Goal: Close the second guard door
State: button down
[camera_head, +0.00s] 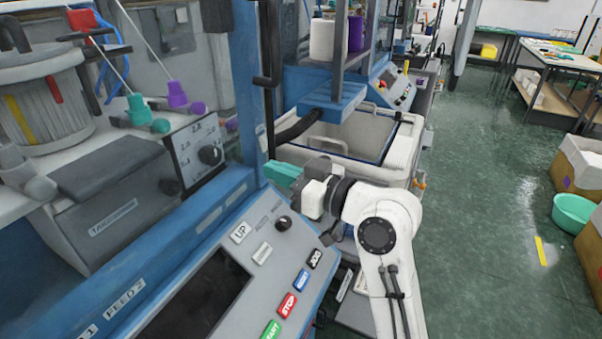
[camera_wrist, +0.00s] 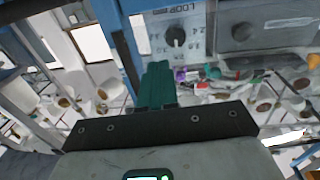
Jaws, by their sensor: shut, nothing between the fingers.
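My gripper (camera_head: 283,173) has teal fingers, shut together with nothing between them. It is beside the blue upright (camera_head: 246,85) of the near machine, just above the control panel. In the wrist view the shut fingers (camera_wrist: 157,86) point up toward a dial panel and stand close to a blue upright (camera_wrist: 115,35) with a black strip. A long black vertical handle (camera_head: 267,80) shows along the blue upright in the head view. I cannot tell for sure which part is the second guard door or how far it stands open. Contact between fingers and frame is not clear.
The near control panel (camera_head: 225,285) with coloured buttons lies below my arm. A white bin (camera_head: 365,140) stands behind the gripper. Another machine with yarn cones (camera_head: 322,40) is beyond. Green floor is clear to the right, with boxes and a teal basin (camera_head: 573,212) at the edge.

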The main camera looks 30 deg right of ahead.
jog(key=shift+w+a, duration=0.35)
jog(key=shift+w, duration=0.25)
jog(key=shift+w, duration=0.1)
